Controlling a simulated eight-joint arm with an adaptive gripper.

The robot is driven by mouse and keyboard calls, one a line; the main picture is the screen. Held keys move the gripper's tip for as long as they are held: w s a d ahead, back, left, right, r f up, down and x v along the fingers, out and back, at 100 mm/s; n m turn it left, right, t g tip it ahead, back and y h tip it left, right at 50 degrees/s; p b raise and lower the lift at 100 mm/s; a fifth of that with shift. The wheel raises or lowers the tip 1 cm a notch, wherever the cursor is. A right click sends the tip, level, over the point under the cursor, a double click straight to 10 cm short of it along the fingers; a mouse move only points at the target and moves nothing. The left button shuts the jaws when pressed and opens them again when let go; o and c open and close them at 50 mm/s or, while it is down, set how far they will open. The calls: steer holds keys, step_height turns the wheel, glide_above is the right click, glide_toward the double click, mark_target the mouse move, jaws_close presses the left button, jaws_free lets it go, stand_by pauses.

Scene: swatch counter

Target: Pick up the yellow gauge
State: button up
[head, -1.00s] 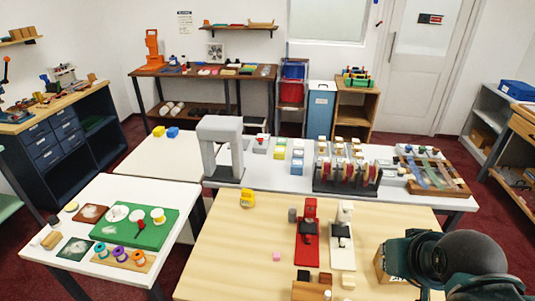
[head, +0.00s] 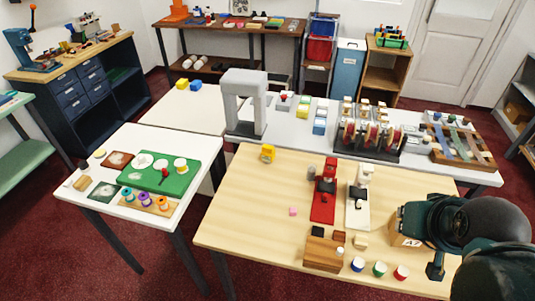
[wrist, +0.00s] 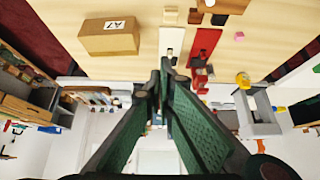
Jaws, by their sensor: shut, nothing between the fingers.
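The yellow gauge (head: 268,153) is a small rounded yellow piece on the light wooden table (head: 240,220), near its far left corner. It also shows in the wrist view (wrist: 243,80), to the right of my fingers and beside the grey arch. My gripper (wrist: 160,68) is shut and empty, its two green-lined fingers meeting at the tips. In the head view my dark green gripper (head: 436,268) is at the right edge of the wooden table, well apart from the gauge.
A red stand (head: 324,195) and a white stand (head: 359,200) stand between my gripper and the gauge. A cardboard box (head: 400,228), a brown wooden block (head: 323,254) and several small cups are near my arm. The grey arch (head: 262,105) rises behind the gauge. The wooden table's left part is clear.

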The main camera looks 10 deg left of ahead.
steer(key=o, duration=1.5)
steer(key=w+a+r+n+g+p, duration=0.1)
steer(key=w+a+r+n, duration=0.2)
steer(key=w, duration=0.4)
steer(key=w+a+r+n+g+p, duration=0.1)
steer(key=w+a+r+n, duration=0.15)
steer(key=w+a, duration=0.35)
steer(key=n+g+p, duration=0.4)
steer(key=n+g, duration=0.1)
steer(key=n, duration=0.6)
glide_above(267, 146)
steer(key=f, duration=2.2)
steer(key=shift+w+d, duration=0.1)
steer(key=shift+d, duration=0.25)
steer(key=shift+a+f, duration=0.3)
steer(key=shift+f, duration=0.2)
